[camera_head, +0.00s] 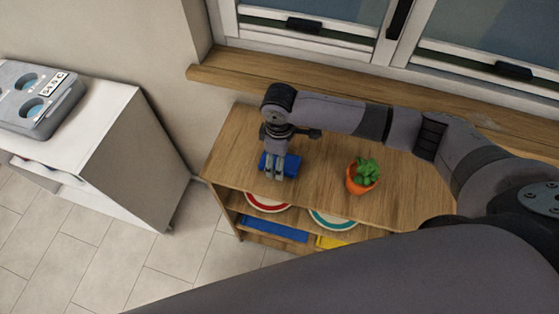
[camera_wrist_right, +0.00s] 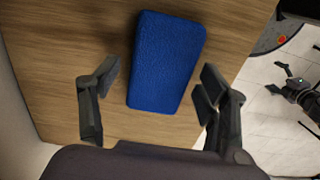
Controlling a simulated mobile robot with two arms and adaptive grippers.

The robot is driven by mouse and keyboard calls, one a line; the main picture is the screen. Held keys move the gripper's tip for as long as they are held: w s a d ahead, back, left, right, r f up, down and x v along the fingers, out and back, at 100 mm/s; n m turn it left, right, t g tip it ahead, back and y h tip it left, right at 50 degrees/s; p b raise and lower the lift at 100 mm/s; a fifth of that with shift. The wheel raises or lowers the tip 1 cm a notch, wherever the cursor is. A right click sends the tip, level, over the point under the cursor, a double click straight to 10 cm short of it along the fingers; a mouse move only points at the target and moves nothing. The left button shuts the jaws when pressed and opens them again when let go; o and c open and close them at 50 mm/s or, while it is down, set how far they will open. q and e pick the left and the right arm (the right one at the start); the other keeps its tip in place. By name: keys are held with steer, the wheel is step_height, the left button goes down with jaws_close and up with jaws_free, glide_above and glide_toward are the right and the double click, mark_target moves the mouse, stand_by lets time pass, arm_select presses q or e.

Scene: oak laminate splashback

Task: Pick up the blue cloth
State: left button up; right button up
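The blue cloth (camera_head: 292,163) is a folded, thick rectangular pad lying flat on top of the low wooden shelf. In the right wrist view the cloth (camera_wrist_right: 166,60) lies ahead of the fingers, its near end reaching between them. My right gripper (camera_head: 276,178) points down over the cloth and hides part of it in the head view. In the wrist view its fingers (camera_wrist_right: 158,82) are wide apart with nothing gripped. A small dark gripper, apparently my left one (camera_wrist_right: 290,88), shows at the right edge of the wrist view, too small to judge.
An orange pot with a green plant (camera_head: 362,176) stands on the wooden shelf (camera_head: 322,150), right of the cloth. Plates and blue and yellow items lie on the shelves below. A window sill (camera_head: 230,80) runs behind. A white cabinet (camera_head: 120,140) with a grey device stands left, across open floor.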

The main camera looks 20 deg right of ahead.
steer(key=shift+c, duration=1.2)
steer(key=c, duration=0.7)
arm_select(q)
steer(key=shift+w, duration=0.15)
arm_select(e)
steer(key=shift+r, duration=0.2)
steer(key=shift+r, duration=0.25)
arm_select(q)
steer(key=shift+f+b, duration=0.85)
steer(key=shift+f, duration=0.05)
arm_select(e)
step_height(320, 180, up, 19)
steer(key=shift+r, duration=0.1)
